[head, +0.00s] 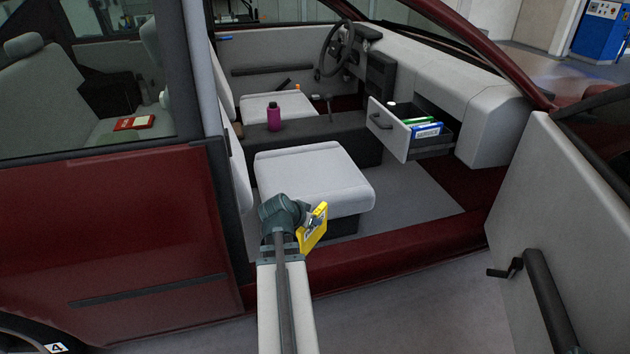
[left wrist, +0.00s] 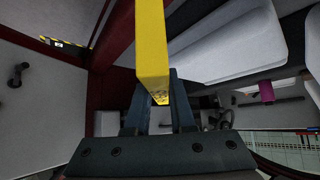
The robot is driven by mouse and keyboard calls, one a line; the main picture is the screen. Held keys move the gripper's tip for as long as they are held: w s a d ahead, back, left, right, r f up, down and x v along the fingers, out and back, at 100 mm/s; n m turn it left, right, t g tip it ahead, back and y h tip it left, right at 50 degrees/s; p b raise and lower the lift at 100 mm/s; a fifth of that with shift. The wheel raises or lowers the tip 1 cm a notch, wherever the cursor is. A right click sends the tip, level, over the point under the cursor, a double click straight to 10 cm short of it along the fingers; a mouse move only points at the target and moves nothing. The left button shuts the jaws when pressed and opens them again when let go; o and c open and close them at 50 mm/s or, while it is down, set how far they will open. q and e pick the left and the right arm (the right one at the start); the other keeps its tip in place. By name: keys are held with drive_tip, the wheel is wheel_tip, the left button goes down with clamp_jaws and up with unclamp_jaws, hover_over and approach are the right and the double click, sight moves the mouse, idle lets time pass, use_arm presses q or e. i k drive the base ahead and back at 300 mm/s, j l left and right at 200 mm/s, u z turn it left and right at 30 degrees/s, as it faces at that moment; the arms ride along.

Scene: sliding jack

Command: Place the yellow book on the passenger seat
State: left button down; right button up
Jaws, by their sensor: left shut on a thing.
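The yellow book (head: 314,230) is held upright and tilted in my left gripper (head: 310,221), just in front of the near edge of the passenger seat (head: 308,168). In the left wrist view the yellow book (left wrist: 152,40) stands between the two fingers of my left gripper (left wrist: 159,108), which is shut on it. The pale grey seat cushion (left wrist: 225,45) shows to the right of the book there. In the head view the cushion top is bare, and the book appears apart from it. My right gripper is not in view.
The open passenger door (head: 560,210) stands at right. An open glove drawer (head: 430,140) holds several books. A magenta bottle (head: 274,118) stands on the centre console (head: 335,135). A red book (head: 135,122) lies on the rear seat. The red door sill (head: 400,246) runs below the seat.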

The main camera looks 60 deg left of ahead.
sight(297, 177)
drive_tip(key=i+j, duration=0.15)
drive_tip(key=j, duration=0.15)
drive_tip(key=i+j, duration=0.1)
drive_tip(key=j, duration=0.25)
drive_tip(key=i+j, duration=0.15)
drive_tip(key=j, duration=0.15)
drive_tip(key=i+j, duration=0.1)
drive_tip(key=j, duration=0.25)
drive_tip(key=i, duration=0.45)
drive_tip(key=z, duration=0.05)
